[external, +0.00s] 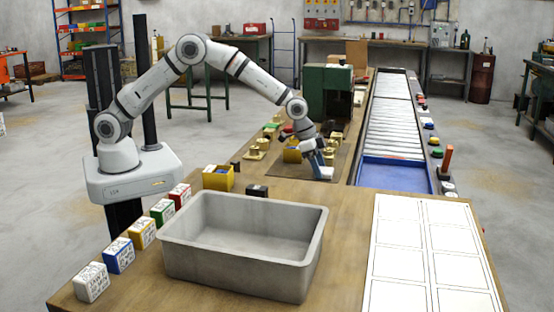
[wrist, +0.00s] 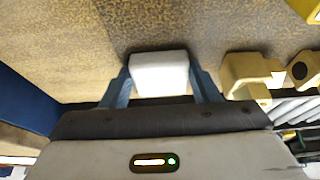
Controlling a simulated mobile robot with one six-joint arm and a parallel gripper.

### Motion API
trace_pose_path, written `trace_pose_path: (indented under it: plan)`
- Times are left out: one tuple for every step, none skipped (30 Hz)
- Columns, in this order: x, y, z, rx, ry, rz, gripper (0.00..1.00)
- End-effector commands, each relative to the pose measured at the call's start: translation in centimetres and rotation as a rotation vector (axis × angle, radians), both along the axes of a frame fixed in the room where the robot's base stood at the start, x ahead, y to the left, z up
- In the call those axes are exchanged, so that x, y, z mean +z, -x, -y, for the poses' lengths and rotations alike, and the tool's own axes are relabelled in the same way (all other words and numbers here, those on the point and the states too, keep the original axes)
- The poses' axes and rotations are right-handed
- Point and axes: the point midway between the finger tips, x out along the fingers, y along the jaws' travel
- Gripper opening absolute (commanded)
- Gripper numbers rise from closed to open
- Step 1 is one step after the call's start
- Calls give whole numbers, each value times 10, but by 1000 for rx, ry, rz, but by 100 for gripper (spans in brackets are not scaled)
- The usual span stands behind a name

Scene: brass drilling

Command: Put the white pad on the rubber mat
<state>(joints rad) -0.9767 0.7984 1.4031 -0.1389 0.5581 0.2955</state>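The white pad (wrist: 158,73) sits between the two blue fingers of my gripper (wrist: 160,85) in the wrist view, with both fingers against its sides. In the external view my gripper (external: 322,172) is low over the right part of the dark rubber mat (external: 300,171), near the conveyor. The pad shows there only as a small pale patch (external: 328,173) by the fingers. The speckled mat also fills much of the wrist view (wrist: 205,25). I cannot tell whether the pad touches the mat.
Yellow brass parts (wrist: 247,75) lie close to the right of my gripper in the wrist view. A green machine (external: 328,92) stands behind the mat. A roller conveyor (external: 392,125) runs on the right. A grey basin (external: 243,250) and a white gridded sheet (external: 430,252) are nearer the camera.

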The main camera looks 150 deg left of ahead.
Motion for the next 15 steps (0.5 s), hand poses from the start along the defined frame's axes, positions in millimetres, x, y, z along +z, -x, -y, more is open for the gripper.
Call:
trace_pose_path:
  plan:
    - [1, 0, 0, 0, 0, 0, 60]
    - [1, 0, 0, 0, 0, 0, 62]
    - [1, 0, 0, 0, 0, 0, 65]
    - [1, 0, 0, 0, 0, 0, 68]
    - [1, 0, 0, 0, 0, 0, 70]
    - [1, 0, 0, 0, 0, 0, 73]
    - [1, 0, 0, 0, 0, 0, 76]
    - [1, 0, 0, 0, 0, 0, 76]
    - [1, 0, 0, 0, 0, 0, 76]
    - [1, 0, 0, 0, 0, 0, 76]
    - [1, 0, 0, 0, 0, 0, 76]
    - [1, 0, 0, 0, 0, 0, 76]
    - [1, 0, 0, 0, 0, 0, 76]
    - [1, 0, 0, 0, 0, 0, 76]
    - [3, 0, 0, 0, 0, 0, 76]
